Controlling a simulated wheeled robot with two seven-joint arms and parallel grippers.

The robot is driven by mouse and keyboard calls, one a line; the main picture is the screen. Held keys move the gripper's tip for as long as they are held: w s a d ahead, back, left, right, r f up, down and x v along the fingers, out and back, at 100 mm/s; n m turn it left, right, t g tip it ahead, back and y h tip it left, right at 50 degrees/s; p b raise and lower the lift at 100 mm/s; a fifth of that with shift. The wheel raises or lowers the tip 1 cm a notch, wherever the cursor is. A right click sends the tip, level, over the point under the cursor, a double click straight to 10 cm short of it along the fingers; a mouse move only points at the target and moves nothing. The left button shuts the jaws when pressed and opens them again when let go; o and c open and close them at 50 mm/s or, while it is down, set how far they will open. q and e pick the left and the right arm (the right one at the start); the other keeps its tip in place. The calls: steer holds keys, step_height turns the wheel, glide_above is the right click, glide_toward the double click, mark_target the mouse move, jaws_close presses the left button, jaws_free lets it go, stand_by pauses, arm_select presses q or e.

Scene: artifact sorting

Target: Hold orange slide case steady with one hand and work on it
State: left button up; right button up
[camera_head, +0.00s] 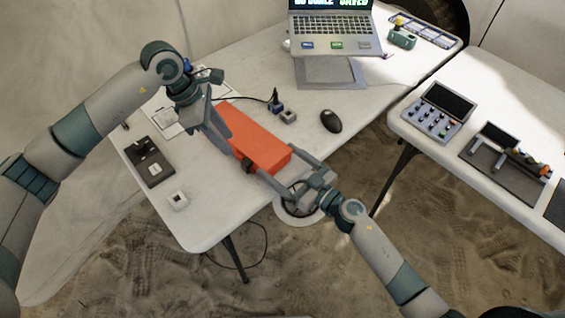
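The orange slide case (262,143) is a long box lying on the white table (222,212) near its front edge, slanting from upper left to lower right. My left gripper (222,132) comes from the left and is at the case's far left end. Its fingers point down along the case's left side, and I cannot tell whether they grip it. My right gripper (286,170) is at the case's near right end, over the table's front edge. Its two fingers are spread apart, one on each side of that end. I cannot tell whether they touch the case.
A second table (490,190) with devices stands right, across a gap.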

arm_select(q)
jaws_close()
steer(key=d+n+g, duration=0.1)
steer(key=n, duration=0.7)
steer(key=d+n+g+y, duration=0.1)
steer(key=n, duration=0.8)
steer(key=d+n+g, duration=0.1)
steer(key=n, duration=0.8)
steer(key=shift+w+r, duration=0.35)
